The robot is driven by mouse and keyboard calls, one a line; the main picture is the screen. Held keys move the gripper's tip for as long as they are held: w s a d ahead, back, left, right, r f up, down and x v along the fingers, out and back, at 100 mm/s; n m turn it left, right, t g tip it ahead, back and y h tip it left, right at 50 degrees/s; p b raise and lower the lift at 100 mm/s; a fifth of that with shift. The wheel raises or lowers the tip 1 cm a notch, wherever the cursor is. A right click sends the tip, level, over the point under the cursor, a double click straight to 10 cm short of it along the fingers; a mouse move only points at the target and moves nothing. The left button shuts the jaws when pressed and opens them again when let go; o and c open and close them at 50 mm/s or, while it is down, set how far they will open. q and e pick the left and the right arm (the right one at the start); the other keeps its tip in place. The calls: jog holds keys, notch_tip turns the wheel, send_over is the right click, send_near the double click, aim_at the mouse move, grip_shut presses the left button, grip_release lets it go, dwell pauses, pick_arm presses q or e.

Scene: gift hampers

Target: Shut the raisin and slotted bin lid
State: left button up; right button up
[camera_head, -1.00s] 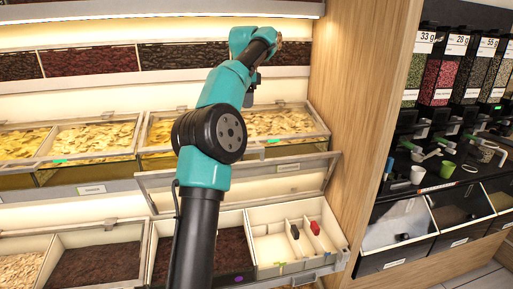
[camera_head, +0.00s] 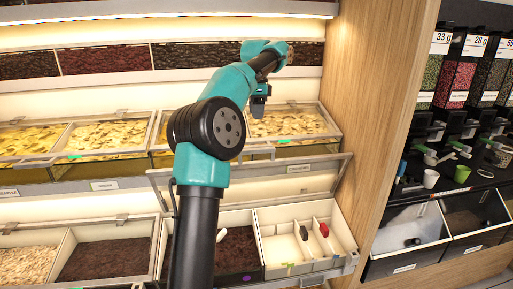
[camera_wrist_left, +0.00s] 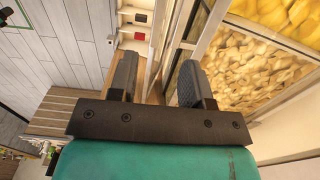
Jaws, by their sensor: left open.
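The raisin and slotted bin is at the bottom of the head view. Its lid (camera_head: 305,180) stands raised, tilted up behind the bin. Dark raisins (camera_head: 238,250) fill the left part, partly hidden by my left arm. The slotted part (camera_head: 272,225) has white dividers and holds a red piece (camera_head: 324,230) and a black piece (camera_head: 304,233). My left gripper (camera_head: 259,104) is above and behind the raised lid, in front of the upper bins. In the left wrist view its fingers (camera_wrist_left: 157,80) are apart, with nothing between them. My right gripper is not in view.
Lidded bins of pale yellow chips (camera_head: 290,124) line the shelf above; chips (camera_wrist_left: 250,70) also show close to the left gripper in its wrist view. A wooden panel (camera_head: 385,130) stands to the right. Beyond it are dispensers (camera_head: 460,85) and black bins (camera_head: 408,240).

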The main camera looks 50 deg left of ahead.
pick_arm(q)
notch_tip(320, 180, down, 13)
jog(key=shift+f, duration=0.2)
dwell(0.4)
jog(key=shift+c, duration=0.4)
grip_shut()
